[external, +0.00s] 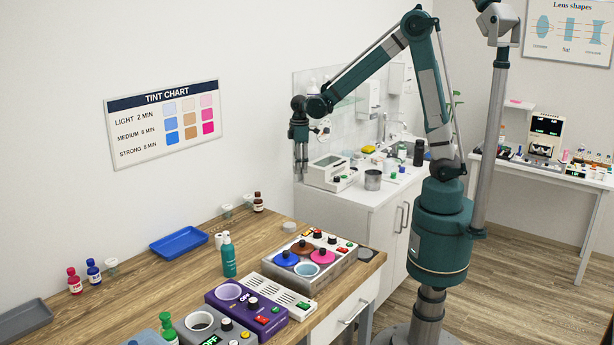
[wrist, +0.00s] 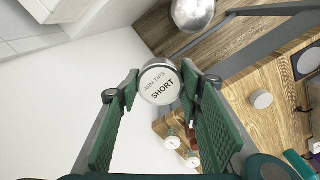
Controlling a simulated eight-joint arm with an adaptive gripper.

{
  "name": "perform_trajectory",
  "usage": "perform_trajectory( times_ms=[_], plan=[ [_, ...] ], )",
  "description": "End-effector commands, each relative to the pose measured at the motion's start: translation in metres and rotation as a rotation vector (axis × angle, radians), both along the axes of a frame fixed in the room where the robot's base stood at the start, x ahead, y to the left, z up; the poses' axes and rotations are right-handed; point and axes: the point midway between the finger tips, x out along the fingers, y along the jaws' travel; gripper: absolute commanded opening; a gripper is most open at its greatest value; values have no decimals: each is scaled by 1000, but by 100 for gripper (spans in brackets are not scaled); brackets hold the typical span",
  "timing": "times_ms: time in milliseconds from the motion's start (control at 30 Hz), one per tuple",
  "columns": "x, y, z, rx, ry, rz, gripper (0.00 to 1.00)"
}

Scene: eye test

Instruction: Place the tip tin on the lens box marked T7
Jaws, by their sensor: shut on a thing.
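My gripper (external: 300,176) hangs fingers down near the far end of the wooden bench, left of the white counter. In the wrist view my gripper (wrist: 163,88) is shut on a round tin (wrist: 158,84) with a white lid lettered "ARM TIPS SHORT". The tin sits between the green finger pads near their tips. No lens box with a readable T7 mark shows in either view.
The wooden bench (external: 132,290) holds a blue tray (external: 179,243), a green pump bottle (external: 228,257), a tint unit with coloured lids (external: 312,262) and a purple unit (external: 246,307). A white device (external: 329,173) and a metal pot (external: 373,180) stand on the white counter.

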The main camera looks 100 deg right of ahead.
Motion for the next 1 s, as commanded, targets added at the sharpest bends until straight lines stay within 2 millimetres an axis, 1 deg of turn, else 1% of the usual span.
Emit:
perform_trajectory(
  times_ms=[33, 100, 400, 700, 1000],
  plan=[
    [-11, -10, 1, 0, 0, -37, 24],
    [-24, -21, 1, 0, -1, -85, 24],
    [-79, -65, 4, 0, -3, -277, 24],
    [-124, -102, 6, 0, -4, -411, 24],
    [-166, -139, 7, 0, -4, -505, 24]
  ],
)
